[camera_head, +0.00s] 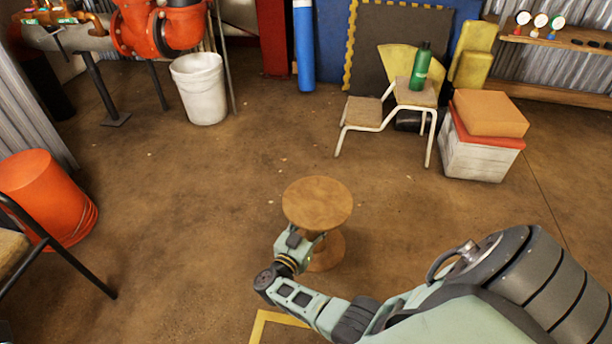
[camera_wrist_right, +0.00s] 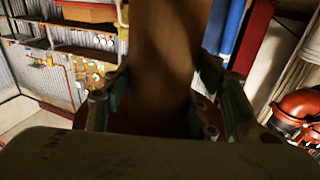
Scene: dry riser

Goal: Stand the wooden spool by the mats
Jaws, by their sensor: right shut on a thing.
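The wooden spool (camera_head: 317,203) is upright in the middle of the head view, its round top facing up. My right gripper (camera_head: 308,241) is shut on it below the top disc, from the near left side. In the right wrist view brown wood (camera_wrist_right: 168,60) fills the space between the two fingers (camera_wrist_right: 170,108). Whether the spool's base touches the floor I cannot tell. The mats lean at the back wall: a dark mat with yellow edging (camera_head: 385,45) and blue panels (camera_head: 333,40) beside and behind it. My left gripper is out of view.
A white bucket (camera_head: 200,92) is back left, an orange bucket (camera_head: 48,196) far left. The floor between is clear. Yellow tape (camera_head: 262,322) is nearby.

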